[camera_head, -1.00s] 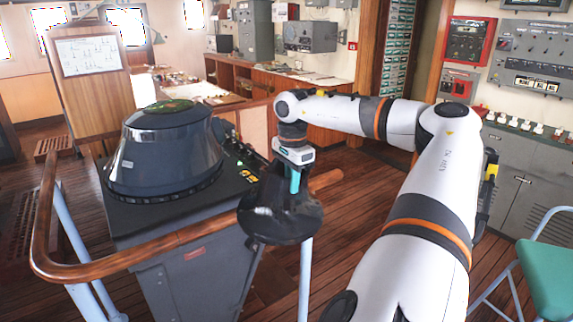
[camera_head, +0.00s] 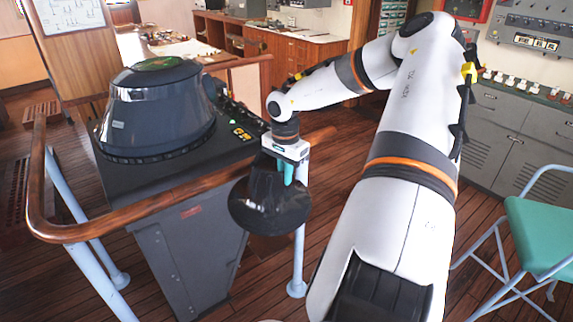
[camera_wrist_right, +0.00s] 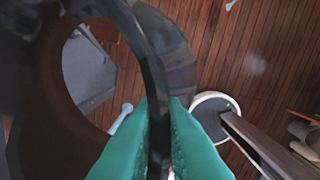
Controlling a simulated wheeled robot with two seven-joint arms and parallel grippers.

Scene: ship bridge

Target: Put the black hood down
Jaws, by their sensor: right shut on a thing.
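The black hood (camera_head: 262,208) is a dark, glossy, flared piece. It hangs from my right gripper (camera_head: 287,172), in front of the grey console and above the floor. In the right wrist view the teal fingers (camera_wrist_right: 160,140) are shut on the thin rim of the hood (camera_wrist_right: 152,60), which curves up and to the left as an open ring. My left gripper is not in view.
The grey console (camera_head: 190,250) carries a dark domed housing (camera_head: 155,110) on top. A wooden handrail (camera_head: 120,225) on pale blue posts runs round it. A green-seated chair (camera_head: 545,235) stands at the right. Wooden floor lies open behind my right arm.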

